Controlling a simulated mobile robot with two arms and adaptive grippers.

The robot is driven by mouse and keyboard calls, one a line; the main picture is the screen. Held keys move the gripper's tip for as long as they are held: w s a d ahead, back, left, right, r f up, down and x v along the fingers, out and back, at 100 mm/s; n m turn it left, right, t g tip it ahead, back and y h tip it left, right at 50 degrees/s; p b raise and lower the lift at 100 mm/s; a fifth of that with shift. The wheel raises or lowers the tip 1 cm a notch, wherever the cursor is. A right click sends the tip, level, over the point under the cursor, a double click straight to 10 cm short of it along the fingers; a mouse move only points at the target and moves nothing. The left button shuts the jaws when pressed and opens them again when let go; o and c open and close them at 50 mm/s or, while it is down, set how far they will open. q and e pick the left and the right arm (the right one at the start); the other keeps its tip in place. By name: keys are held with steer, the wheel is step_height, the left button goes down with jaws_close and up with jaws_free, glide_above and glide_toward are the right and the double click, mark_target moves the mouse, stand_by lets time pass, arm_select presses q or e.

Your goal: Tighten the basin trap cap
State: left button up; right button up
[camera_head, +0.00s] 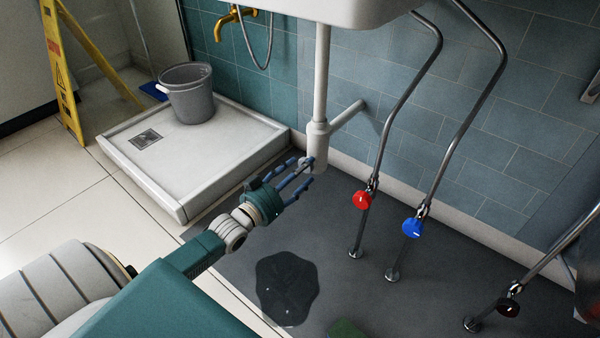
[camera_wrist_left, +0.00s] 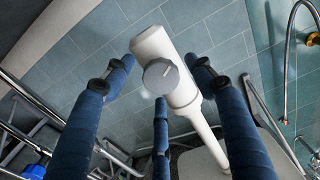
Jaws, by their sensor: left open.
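The white basin trap (camera_head: 318,150) hangs under the basin (camera_head: 350,10), with a side pipe running to the tiled wall. My left gripper (camera_head: 303,172) has blue fingers spread open around the cap's position at the trap's lower end. The fingertips surround the cap in the wrist view; I cannot tell whether they touch it. My right gripper is out of view.
Pipes with a red valve handle (camera_head: 362,200) and a blue valve handle (camera_head: 413,227) stand to the right. A grey bucket (camera_head: 190,95) stands on the white shower tray (camera_head: 120,160). A dark puddle (camera_head: 288,288) lies on the floor. A yellow sign (camera_head: 62,85) stands far left.

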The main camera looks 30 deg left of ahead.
arm_select(q)
steer(key=c, duration=1.2)
steer(key=shift+o, duration=0.2)
steer(key=shift+m+p, duration=0.3)
